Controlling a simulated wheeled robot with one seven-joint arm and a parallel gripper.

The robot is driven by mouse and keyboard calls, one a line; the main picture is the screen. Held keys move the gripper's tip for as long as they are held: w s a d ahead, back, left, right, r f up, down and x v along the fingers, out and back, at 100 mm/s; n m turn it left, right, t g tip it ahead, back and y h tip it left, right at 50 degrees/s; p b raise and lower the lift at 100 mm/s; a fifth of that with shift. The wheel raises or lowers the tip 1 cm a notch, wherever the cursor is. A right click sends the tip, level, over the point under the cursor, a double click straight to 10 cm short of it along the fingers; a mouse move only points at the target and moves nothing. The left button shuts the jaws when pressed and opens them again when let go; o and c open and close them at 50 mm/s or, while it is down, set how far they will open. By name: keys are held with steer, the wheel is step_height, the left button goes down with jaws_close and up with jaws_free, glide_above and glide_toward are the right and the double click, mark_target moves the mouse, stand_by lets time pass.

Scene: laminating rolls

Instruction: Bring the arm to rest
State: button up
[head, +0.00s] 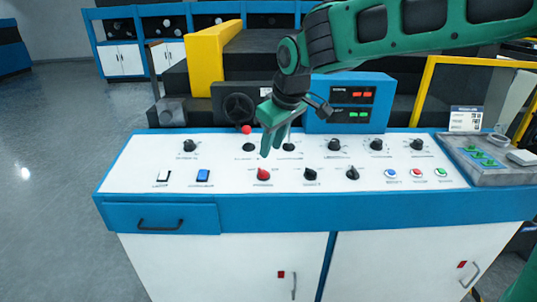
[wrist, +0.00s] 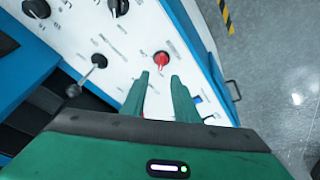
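My green arm reaches in from the upper right over a white control panel (head: 225,172) with a blue frame. My gripper (head: 270,153) points down above the middle of the panel. In the wrist view, its two green fingers (wrist: 160,77) stand apart with nothing between them. A red knob (head: 264,174) lies just below the fingertips in the head view. It also shows just beyond the fingertips in the wrist view (wrist: 161,58). I cannot tell the exact gap, but the fingers look clear of the knob.
A lever with a red ball (head: 246,130) stands close behind the gripper. Black knobs (head: 334,145) and coloured buttons line the panel. A blue display box (head: 350,102) and a yellow post (head: 206,62) rise behind. A grey tray (head: 488,177) is at right. Floor is open at left.

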steer(key=shift+s+d+r, duration=0.1)
steer(key=shift+r, duration=0.3)
steer(key=s+d+f+m+h, duration=0.15)
steer(key=s+d, duration=0.25)
steer(key=d, duration=0.5)
steer(key=s+d+f+m+g, duration=0.1)
steer(key=s+d+m, duration=0.2)
steer(key=d, duration=0.5)
steer(key=s+d+f+m+h, duration=0.1)
steer(key=s+d+m, duration=0.25)
steer(key=d, duration=0.55)
steer(key=s+d+f+m+g, duration=0.1)
steer(key=s+d+f+m, duration=0.1)
steer(key=s, duration=0.5)
steer(key=s+d+f+m+g, duration=0.1)
steer(key=s+d+f+m, duration=0.1)
steer(key=s+d, duration=0.3)
steer(key=s+d+f+m+g, duration=0.1)
steer(key=s+d+f+m, duration=0.1)
steer(key=s, duration=0.8)
steer(key=shift+d+f+m+y, duration=0.35)
steer(key=shift+d+m, duration=0.35)
steer(key=shift+d, duration=0.1)
